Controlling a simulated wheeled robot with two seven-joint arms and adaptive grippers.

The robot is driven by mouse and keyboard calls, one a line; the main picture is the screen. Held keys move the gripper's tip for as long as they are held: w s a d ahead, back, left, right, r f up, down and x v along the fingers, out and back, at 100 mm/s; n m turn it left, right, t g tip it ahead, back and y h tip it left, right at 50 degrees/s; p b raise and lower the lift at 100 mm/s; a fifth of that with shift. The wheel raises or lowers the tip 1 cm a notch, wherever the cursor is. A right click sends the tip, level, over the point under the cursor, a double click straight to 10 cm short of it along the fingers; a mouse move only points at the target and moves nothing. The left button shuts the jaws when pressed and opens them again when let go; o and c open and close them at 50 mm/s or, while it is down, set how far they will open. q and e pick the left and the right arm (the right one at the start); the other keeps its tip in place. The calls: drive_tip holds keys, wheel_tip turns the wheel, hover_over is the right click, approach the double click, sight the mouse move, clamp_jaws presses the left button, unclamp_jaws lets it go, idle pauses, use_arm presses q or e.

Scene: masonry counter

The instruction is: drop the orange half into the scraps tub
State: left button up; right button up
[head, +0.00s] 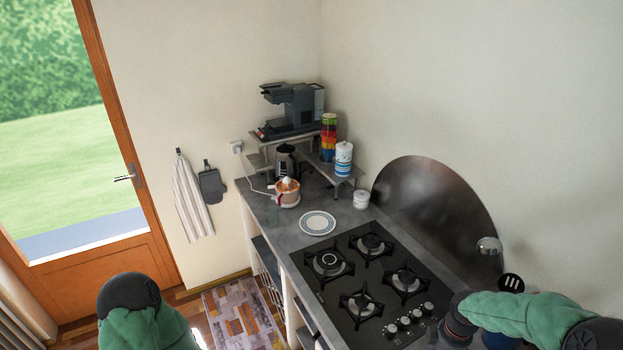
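I cannot make out an orange half for certain; a small orange-and-white citrus juicer (287,192) stands at the counter's far left. A small white lidded tub (361,199) stands near the back wall; I cannot tell whether it is the scraps tub. My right arm reaches in from the right, its dark wrist end low over the hob's front right corner. I cannot make out its fingers or anything held. Only the green sleeve and black cap of my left arm show at bottom left; its gripper is out of view.
A blue-rimmed plate (317,223) lies between the juicer and the black gas hob (347,299). A kettle (286,160), coffee machine (293,106), stacked coloured cups (328,138) and a striped canister (343,158) stand at the back. A round metal splash plate (440,215) leans on the wall.

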drive_tip(key=shift+s+f+b, duration=0.25)
drive_tip(key=shift+f+b, duration=0.1)
drive_tip(key=shift+f, duration=0.1)
wheel_tip(320, 180, down, 5)
drive_tip(key=b, duration=0.3)
drive_tip(key=o, duration=1.3)
drive_tip(key=shift+r, duration=0.1)
drive_tip(key=shift+c, duration=0.2)
